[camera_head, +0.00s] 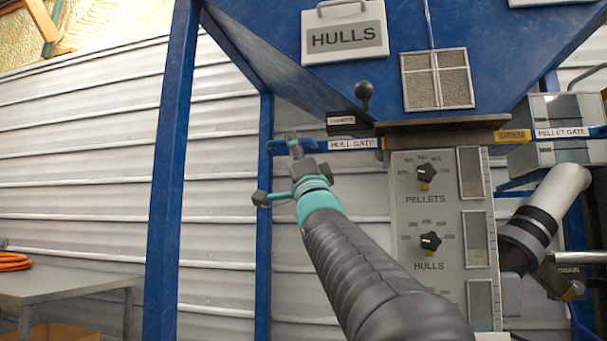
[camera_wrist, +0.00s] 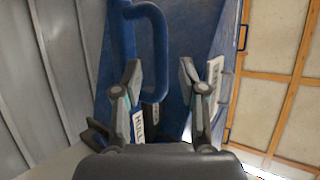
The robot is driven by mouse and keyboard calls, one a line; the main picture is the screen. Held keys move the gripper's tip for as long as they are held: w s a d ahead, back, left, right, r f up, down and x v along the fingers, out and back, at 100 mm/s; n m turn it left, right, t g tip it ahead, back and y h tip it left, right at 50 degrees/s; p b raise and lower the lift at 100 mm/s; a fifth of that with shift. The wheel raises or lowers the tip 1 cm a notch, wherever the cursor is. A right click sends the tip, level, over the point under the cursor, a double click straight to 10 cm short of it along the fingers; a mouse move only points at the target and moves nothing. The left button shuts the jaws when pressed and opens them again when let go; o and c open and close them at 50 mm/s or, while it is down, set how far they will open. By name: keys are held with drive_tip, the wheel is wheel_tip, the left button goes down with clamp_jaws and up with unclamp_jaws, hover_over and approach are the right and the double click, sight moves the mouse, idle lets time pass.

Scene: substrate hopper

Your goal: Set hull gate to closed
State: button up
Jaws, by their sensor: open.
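The hull gate (camera_head: 352,144) is a flat blue slide with a white HULL GATE label, sticking out to the left beneath the blue hopper. Its blue handle (camera_head: 277,147) is at the left end, partly behind my gripper. In the wrist view the handle is a blue loop (camera_wrist: 160,28) beyond the fingertips, and the label (camera_wrist: 138,122) shows between the fingers. My gripper (camera_head: 276,168) is open at the handle end of the slide. In the wrist view its two fingers (camera_wrist: 160,72) stand apart with nothing clamped; contact with the handle cannot be told.
A grey panel (camera_head: 408,270) with PELLETS and HULLS knobs stands under the hopper (camera_head: 270,65). The pellet gate (camera_head: 562,133) is at right. Blue posts (camera_head: 172,170) stand left of my arm. A black ball-ended lever (camera_head: 365,92) rises above the slide. A metal table (camera_head: 65,288) is far left.

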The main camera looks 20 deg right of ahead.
drive_tip(key=v, duration=0.9)
drive_tip(key=shift+f, duration=0.1)
idle(0.3)
